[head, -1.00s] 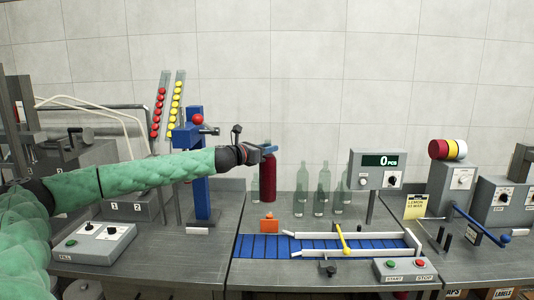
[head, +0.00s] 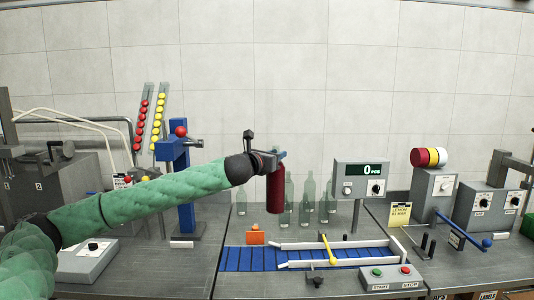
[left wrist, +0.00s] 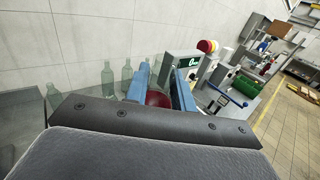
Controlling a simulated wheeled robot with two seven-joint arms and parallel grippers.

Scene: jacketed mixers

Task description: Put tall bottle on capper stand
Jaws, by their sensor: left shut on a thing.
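My left gripper (head: 274,154) is shut on a dark red tall bottle (head: 275,192), near its top. The bottle hangs upright, seemingly a little above the bench. In the left wrist view the bottle (left wrist: 158,98) shows as a dark red round shape between my gripper's blue fingers (left wrist: 160,92). The blue capper post (head: 183,188), with a red ball on top and a small base, stands to the left of the bottle, partly behind my arm. It appears to be the capper stand. My right gripper is not in view.
Several clear green bottles (head: 308,197) stand just behind and right of the held bottle. Chutes of red and yellow caps (head: 157,118) rise behind the capper. A counter display (head: 362,180) stands right.

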